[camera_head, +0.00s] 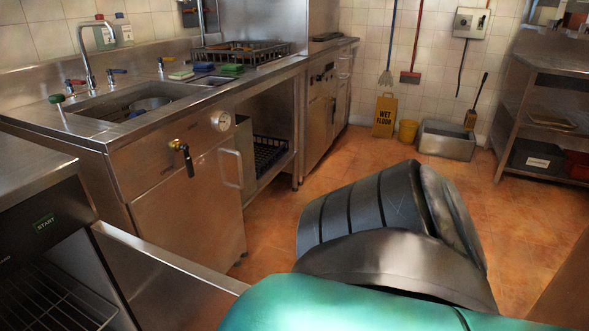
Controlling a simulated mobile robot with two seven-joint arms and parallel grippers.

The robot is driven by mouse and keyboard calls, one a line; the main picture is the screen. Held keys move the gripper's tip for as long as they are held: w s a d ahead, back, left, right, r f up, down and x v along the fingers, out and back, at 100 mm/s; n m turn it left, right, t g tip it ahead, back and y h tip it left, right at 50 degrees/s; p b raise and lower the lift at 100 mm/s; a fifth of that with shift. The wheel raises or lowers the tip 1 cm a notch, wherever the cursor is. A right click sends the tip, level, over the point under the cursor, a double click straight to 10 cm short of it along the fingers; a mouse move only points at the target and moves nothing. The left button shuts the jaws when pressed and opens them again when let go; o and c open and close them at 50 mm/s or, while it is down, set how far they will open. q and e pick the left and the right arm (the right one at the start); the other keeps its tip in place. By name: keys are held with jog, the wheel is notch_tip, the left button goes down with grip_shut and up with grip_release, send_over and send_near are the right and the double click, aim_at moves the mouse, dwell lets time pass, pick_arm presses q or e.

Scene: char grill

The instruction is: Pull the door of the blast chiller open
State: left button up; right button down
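An appliance at the lower left, probably the blast chiller (45,200), has a dark front panel with a green START label (44,224). Below the panel its inside shows, with wire racks (60,300). A steel panel (165,270), apparently its door, stands out from the right side of the opening toward the middle of the view. The lower part of the appliance and panel is cut off by the picture edge. A teal and dark grey arm of mine fills the bottom middle and hides part of the floor. Neither gripper shows.
A steel sink counter (130,145) stands behind the appliance, with a handled cabinet front (190,210) and a protruding valve. A yellow wet-floor sign (385,115), bucket (408,131) and steel shelves (508,105) stand farther back.

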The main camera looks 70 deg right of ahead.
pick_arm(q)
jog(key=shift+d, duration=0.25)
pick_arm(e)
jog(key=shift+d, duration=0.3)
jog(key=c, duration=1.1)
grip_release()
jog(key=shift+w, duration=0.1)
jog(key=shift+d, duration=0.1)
pick_arm(q)
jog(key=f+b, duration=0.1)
jog(key=b, duration=0.1)
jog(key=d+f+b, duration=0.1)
jog(key=b, duration=0.1)
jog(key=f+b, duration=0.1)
jog(key=b, duration=0.1)
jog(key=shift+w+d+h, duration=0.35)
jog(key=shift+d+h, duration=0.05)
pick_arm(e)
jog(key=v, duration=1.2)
